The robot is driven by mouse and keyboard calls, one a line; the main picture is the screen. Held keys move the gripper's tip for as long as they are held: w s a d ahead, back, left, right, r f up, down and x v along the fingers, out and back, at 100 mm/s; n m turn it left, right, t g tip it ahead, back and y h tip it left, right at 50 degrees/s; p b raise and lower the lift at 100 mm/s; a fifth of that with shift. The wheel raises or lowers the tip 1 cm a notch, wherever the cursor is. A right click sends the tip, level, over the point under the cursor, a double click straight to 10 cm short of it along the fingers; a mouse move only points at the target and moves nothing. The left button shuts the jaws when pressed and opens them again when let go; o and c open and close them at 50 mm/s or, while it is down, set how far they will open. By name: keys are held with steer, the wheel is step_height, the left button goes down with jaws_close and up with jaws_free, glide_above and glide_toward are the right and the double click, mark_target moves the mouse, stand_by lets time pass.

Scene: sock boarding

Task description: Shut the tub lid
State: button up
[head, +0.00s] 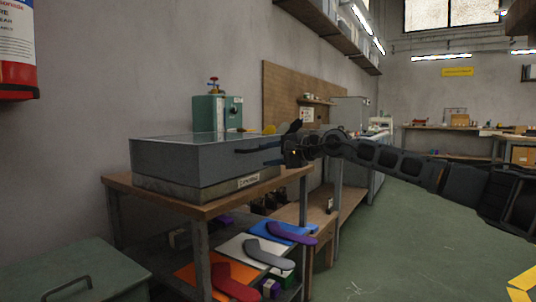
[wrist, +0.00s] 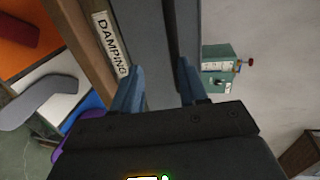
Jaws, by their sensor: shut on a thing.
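The tub (head: 165,187) is a low grey base with a white label on its front, standing on a wooden-topped bench. Its lid (head: 165,160) looks like the deep, darker grey upper part, and it sits roughly level over the base. I cannot tell whether a gap is left between them. My gripper (head: 262,153) is at the right end of the lid. In the wrist view, the blue-grey fingers of my gripper (wrist: 157,88) stand on either side of a grey wall of the lid (wrist: 150,45), shut on it. The label (wrist: 111,42) reads "DAMPING" there.
A green box with a red valve (head: 217,110) stands behind the tub. Orange, white and blue boards with sock-shaped pieces lie on the shelf (head: 248,250) below. A grey-green chest (head: 65,265) is at the lower left.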

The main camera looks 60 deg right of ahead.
steer(key=p+v, duration=0.1)
steer(key=v, duration=0.5)
steer(key=shift+s, duration=0.3)
steer(key=shift+r, duration=0.15)
